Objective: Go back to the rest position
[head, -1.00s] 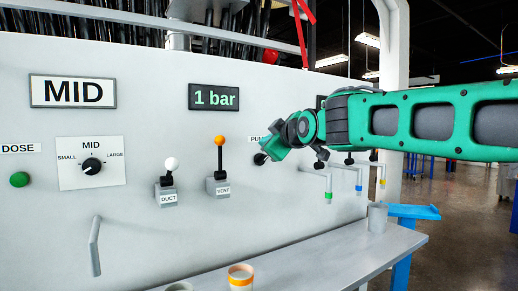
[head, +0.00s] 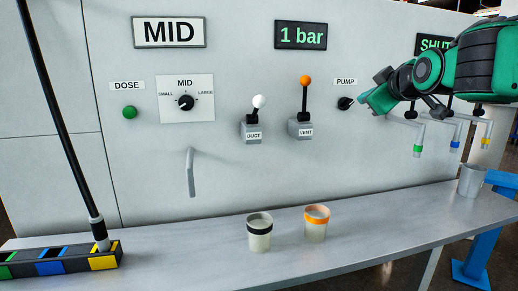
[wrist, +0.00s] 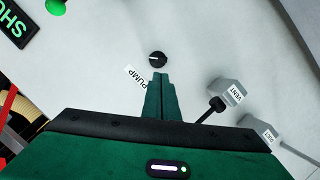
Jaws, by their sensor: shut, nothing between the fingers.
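My green gripper (head: 368,105) is at the right of the panel in the head view, its tip close to the black pump knob (head: 345,103). In the wrist view my gripper (wrist: 158,78) has its fingers together with nothing between them. The pump knob (wrist: 158,59) shows just beyond the fingertips there; whether they touch I cannot tell. The PUMP label (head: 345,82) is above the knob.
The panel has a duct lever (head: 256,120) with a white ball and a vent lever (head: 304,108) with an orange ball, both upright. Cups with black (head: 259,235) and orange (head: 316,225) bands and a grey cup (head: 471,181) stand on the bench (head: 200,258). A coloured rack (head: 22,270) holds a rod.

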